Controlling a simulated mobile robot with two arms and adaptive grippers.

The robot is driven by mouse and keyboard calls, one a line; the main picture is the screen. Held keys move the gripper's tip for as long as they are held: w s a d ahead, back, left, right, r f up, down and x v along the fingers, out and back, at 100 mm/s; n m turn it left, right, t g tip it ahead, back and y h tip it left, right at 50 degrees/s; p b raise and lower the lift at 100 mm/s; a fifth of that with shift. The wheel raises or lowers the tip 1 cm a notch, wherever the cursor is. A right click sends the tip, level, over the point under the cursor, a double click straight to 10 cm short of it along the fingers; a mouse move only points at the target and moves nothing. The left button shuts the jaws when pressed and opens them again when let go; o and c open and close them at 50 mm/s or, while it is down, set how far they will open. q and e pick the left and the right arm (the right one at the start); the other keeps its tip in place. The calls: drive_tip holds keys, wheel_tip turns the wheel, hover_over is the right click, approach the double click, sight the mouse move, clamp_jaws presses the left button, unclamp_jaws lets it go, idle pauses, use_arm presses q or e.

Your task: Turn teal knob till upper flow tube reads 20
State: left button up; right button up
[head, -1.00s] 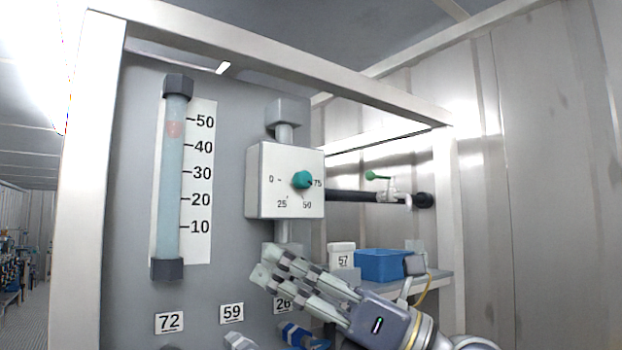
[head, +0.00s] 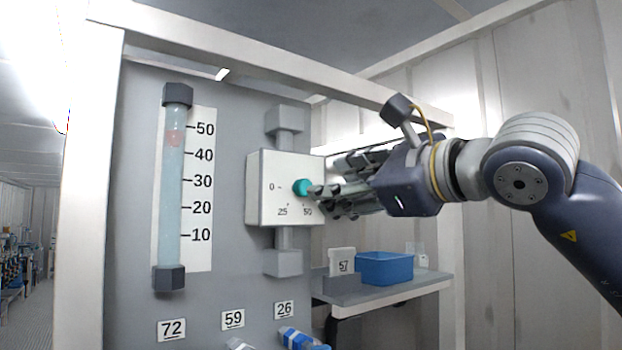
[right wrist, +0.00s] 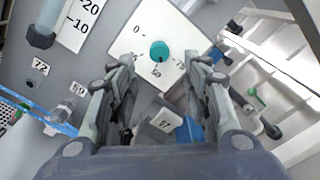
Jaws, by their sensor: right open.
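The teal knob (head: 301,187) sits on the front of a white box with a dial marked 0, 25, 50 and a partly hidden 75. The knob also shows in the right wrist view (right wrist: 159,50), ahead of the fingers. The upper flow tube (head: 173,190) stands upright at the left, with a reddish float (head: 173,138) between the 40 and 50 marks, nearer 50. My right gripper (head: 325,192) is open just right of the knob; in the right wrist view its fingers (right wrist: 165,72) are apart with nothing between them. My left gripper is not in view.
A blue bin (head: 384,268) and a card marked 57 (head: 342,262) stand on a shelf below my right gripper. Labels 72, 59 and 26 (head: 284,309) run along the lower panel above blue-banded fittings. A metal frame post (head: 84,200) borders the left.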

sight(303, 188)
drive_tip(key=p+x, duration=0.3)
drive_tip(key=x, duration=0.4)
drive_tip(key=shift+w+a+p, duration=0.2)
drive_tip(key=shift+p, duration=0.1)
drive_tip(key=shift+c, duration=0.4)
clamp_jaws()
